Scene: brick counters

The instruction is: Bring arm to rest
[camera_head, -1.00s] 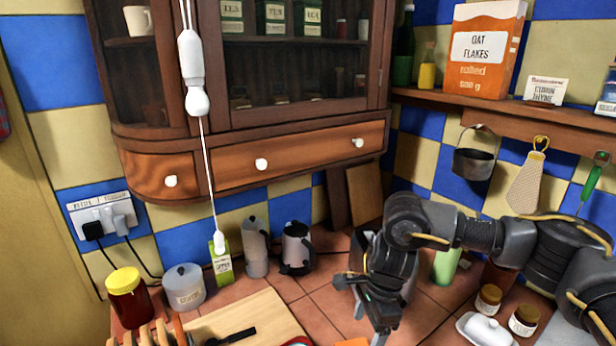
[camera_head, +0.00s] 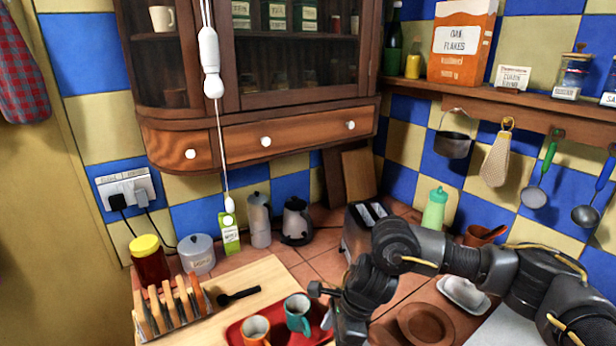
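My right arm comes in from the right, low over the counter. Its dark wrist bends down toward the bottom edge, and my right gripper (camera_head: 347,328) is partly cut off there. I cannot see both fingertips, so I cannot tell whether it is open or shut, and I see nothing held in it. It hangs close to the right end of a red tray (camera_head: 325,335); whether they touch is unclear. My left arm and gripper are not in view.
On the tray are an orange mug (camera_head: 256,331) and a teal mug (camera_head: 298,314). A toast rack (camera_head: 170,308) stands to the left. Behind my arm are a toaster (camera_head: 357,232) and green bottle (camera_head: 435,210); a brown plate (camera_head: 426,325) and butter dish (camera_head: 464,294) lie nearby.

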